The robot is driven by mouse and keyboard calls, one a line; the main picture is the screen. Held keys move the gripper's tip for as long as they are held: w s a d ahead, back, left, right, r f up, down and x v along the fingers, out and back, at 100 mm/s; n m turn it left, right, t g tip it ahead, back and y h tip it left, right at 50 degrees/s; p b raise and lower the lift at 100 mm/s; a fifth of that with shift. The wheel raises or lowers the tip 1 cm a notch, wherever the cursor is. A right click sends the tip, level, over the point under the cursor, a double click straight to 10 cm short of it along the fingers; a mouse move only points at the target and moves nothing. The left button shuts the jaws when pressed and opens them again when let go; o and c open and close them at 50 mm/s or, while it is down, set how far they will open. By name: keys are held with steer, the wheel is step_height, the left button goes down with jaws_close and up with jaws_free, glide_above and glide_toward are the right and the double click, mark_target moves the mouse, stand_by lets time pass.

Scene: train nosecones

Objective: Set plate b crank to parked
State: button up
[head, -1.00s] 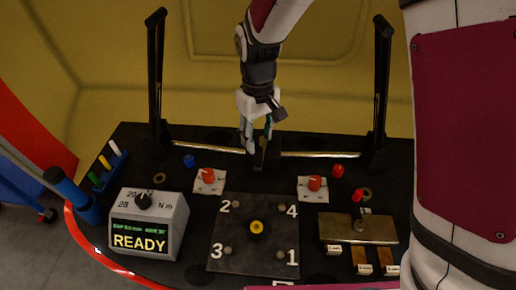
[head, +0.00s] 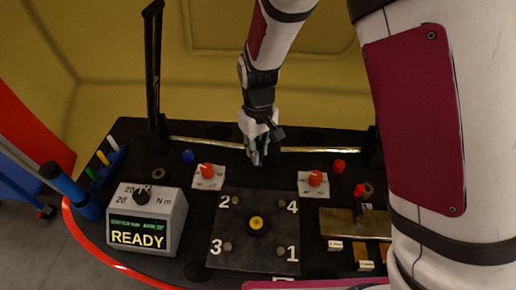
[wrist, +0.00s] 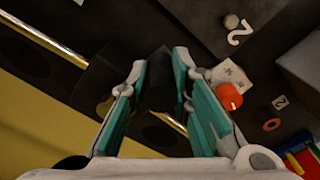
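My gripper (head: 259,152) hangs over the back middle of the black console. In the wrist view its teal fingers (wrist: 161,75) are apart, with a dark block (wrist: 160,82) between them. I cannot tell whether they touch it. Two red knobs sit on white marked plates: the left knob (head: 206,169) and the right knob (head: 315,178). One red knob (wrist: 230,96) shows beside the right finger in the wrist view. A red-tipped handle (head: 360,190) stands at the brass plate (head: 340,224), partly behind my arm. The plate lettering is too small to read, so I cannot tell which is plate b.
A metal rod (head: 205,143) crosses behind the gripper, with a tall black post (head: 154,80) at its left. A grey box (head: 146,222) reads READY. A numbered black plate (head: 235,258) with a yellow centre (head: 256,223) lies in front. A blue knob (head: 187,156) is at left.

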steer(key=shift+d, duration=0.15)
jaws_close()
steer(key=w+d+n+p, duration=0.3)
steer(key=w+d+n, duration=0.6)
steer(key=n, duration=0.8)
steer(key=shift+d+n, duration=0.3)
steer(key=shift+d, duration=0.95)
steer(key=shift+w, duration=0.1)
steer(key=o, duration=0.9)
jaws_free()
